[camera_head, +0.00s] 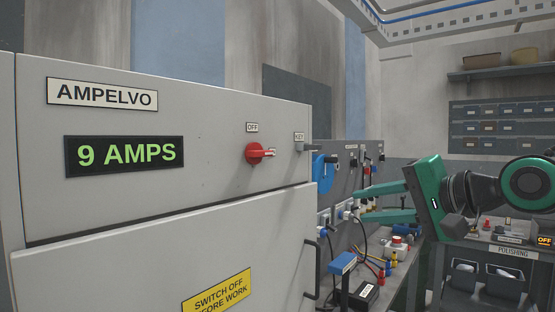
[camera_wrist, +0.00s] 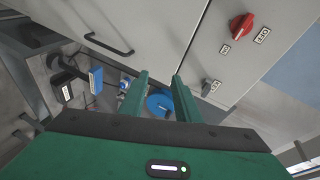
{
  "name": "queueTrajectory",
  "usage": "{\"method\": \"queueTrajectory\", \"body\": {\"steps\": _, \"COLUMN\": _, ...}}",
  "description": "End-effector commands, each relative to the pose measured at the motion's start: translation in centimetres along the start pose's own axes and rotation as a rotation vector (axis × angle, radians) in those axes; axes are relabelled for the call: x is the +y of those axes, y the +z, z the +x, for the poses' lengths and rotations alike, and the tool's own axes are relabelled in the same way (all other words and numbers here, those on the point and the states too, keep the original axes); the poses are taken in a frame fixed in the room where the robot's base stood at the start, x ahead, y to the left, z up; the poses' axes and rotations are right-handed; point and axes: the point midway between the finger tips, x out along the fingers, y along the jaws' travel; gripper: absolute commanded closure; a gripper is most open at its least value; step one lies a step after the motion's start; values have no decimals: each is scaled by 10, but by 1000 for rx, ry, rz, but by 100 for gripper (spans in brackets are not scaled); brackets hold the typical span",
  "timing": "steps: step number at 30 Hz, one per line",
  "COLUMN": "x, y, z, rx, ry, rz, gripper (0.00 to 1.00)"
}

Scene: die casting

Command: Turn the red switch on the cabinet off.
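The light grey cabinet (camera_head: 220,205) fills the left of the head view. Its red switch (camera_head: 256,153) is a knob on the upper right of the front, with its narrow end pointing right at a small, partly covered label. A label reading OFF (camera_head: 252,127) is above the knob. In the wrist view the red switch (camera_wrist: 241,27) is at the upper right, beyond the fingers. My gripper (camera_head: 356,205) is right of the cabinet, apart from the switch. Its fingers also show in the wrist view (camera_wrist: 160,76), spread with nothing held between them.
A grey key switch (camera_head: 299,142) sticks out right of the red switch. A display (camera_head: 125,155) reads 9 AMPS. A black door handle (camera_head: 317,270) is lower on the cabinet. A bench with cables and a blue device (camera_head: 342,264) lies behind and below my gripper.

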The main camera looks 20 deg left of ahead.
Motion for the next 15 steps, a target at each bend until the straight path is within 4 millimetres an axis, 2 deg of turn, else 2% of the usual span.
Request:
{"method": "queueTrajectory", "body": {"steps": 1, "x": -32, "y": 19, "z": 10, "rx": -53, "ry": -78, "rz": 33, "gripper": 70}}
{"method": "queueTrajectory", "body": {"steps": 3, "x": -70, "y": 42, "z": 16, "rx": -118, "ry": -171, "rz": 87, "gripper": 70}}
{"method": "queueTrajectory", "body": {"steps": 6, "x": -105, "y": 66, "z": 18, "rx": -191, "ry": -258, "rz": 147, "gripper": 70}}
{"method": "queueTrajectory", "body": {"steps": 9, "x": -124, "y": 78, "z": 17, "rx": -233, "ry": -301, "rz": 181, "gripper": 70}}
{"method": "queueTrajectory", "body": {"steps": 15, "x": -133, "y": 85, "z": 33, "rx": -246, "ry": -310, "rz": 191, "gripper": 70}}
